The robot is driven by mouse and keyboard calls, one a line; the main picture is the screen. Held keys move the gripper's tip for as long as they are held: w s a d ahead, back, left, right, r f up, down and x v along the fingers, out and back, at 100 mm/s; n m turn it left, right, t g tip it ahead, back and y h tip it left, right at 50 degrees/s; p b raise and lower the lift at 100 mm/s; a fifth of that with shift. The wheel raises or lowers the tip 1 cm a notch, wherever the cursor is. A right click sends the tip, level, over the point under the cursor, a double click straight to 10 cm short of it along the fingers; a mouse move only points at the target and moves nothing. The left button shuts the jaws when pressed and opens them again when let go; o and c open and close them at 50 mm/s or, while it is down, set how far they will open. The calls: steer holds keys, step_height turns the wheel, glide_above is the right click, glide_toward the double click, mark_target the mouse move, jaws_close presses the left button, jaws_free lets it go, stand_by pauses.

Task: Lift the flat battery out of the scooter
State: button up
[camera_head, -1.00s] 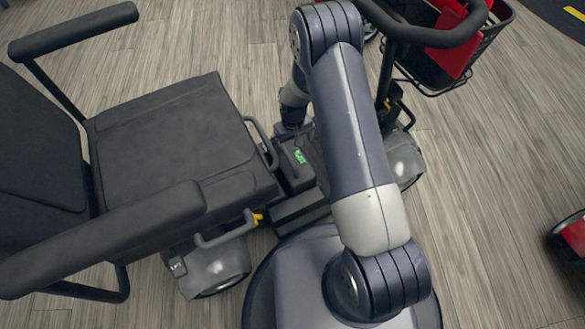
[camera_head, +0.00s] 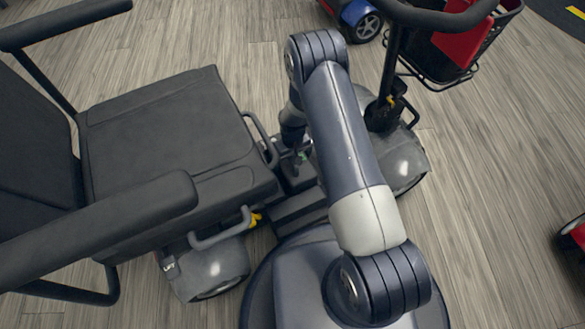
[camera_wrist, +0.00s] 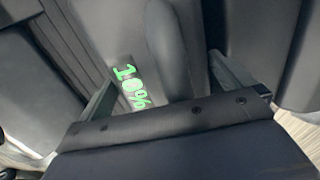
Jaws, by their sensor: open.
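The battery (camera_head: 296,181) is a dark box low in the scooter, just in front of the seat (camera_head: 165,135). In the wrist view its top shows a green "10%" readout (camera_wrist: 132,86) beside a raised grey handle (camera_wrist: 172,45). My gripper (camera_wrist: 165,72) is open, with one finger on each side of the handle and readout. I cannot tell whether the fingers touch the battery. In the head view my gripper (camera_head: 298,152) is over the battery's top and hides most of it. The battery sits in the scooter.
The seat's armrest (camera_head: 100,235) and side rails stand left of the battery. The steering column (camera_head: 388,70), with a basket (camera_head: 445,45), rises to the right. Wooden floor lies between.

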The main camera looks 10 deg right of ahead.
steer(key=shift+r, duration=0.1)
steer(key=c, duration=1.6)
steer(key=shift+w+r, duration=0.1)
steer(key=shift+r, duration=0.05)
steer(key=shift+c, duration=0.4)
